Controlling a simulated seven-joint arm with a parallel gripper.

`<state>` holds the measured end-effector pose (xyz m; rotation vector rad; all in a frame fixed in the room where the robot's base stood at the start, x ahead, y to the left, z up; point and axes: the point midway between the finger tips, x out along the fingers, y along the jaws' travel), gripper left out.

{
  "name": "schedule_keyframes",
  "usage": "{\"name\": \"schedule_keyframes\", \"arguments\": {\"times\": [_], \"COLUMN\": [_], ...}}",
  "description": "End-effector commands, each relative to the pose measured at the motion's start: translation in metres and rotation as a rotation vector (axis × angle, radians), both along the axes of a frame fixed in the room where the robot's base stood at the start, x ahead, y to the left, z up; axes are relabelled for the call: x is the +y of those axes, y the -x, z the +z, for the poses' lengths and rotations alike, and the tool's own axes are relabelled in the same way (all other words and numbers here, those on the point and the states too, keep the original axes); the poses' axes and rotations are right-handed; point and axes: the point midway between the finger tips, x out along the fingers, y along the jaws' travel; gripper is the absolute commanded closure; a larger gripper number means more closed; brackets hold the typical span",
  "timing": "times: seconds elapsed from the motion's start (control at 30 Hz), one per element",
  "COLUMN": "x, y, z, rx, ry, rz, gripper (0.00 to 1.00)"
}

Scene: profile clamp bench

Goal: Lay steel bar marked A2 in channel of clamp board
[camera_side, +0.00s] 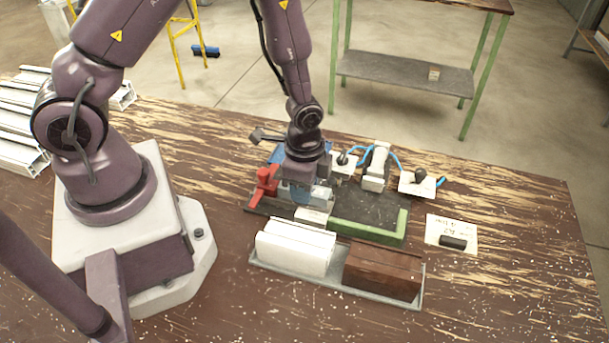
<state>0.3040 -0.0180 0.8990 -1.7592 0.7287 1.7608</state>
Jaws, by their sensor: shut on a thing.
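The clamp board (375,206) is a dark plate on the bench with a green rail (362,232) along its front right and a red clamp part (266,183) at its left end. My gripper (303,196) points down over the left half of the board, between the red part and the green rail. It is shut on a pale grey piece, apparently a steel bar, low over or touching the board. The fingers and wrist hide most of this piece and the channel beneath. No A2 mark is readable, and I cannot tell whether the piece rests in the channel.
A grey tray (337,285) in front holds white blocks (295,247) and brown blocks (383,271). White clamp units (376,167) with blue hoses stand along the board's back. A paper card (451,228) with a black piece (453,242) lies right. Aluminium profiles (20,125) lie far left.

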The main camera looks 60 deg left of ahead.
Motion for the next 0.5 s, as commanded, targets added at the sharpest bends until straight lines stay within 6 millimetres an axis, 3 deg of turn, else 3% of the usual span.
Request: {"name": "schedule_keyframes", "arguments": {"times": [0.43, 0.47, 0.5], "x": [0.0001, 0.0001, 0.0001], "y": [-0.0005, -0.0005, -0.0005], "z": [-0.0064, -0.0063, -0.0063], "rx": [-0.001, -0.001, -0.001], "ry": [0.0, 0.0, 0.0], "rz": [0.0, 0.0, 0.0], "gripper": [0.94, 0.66, 0.57]}}
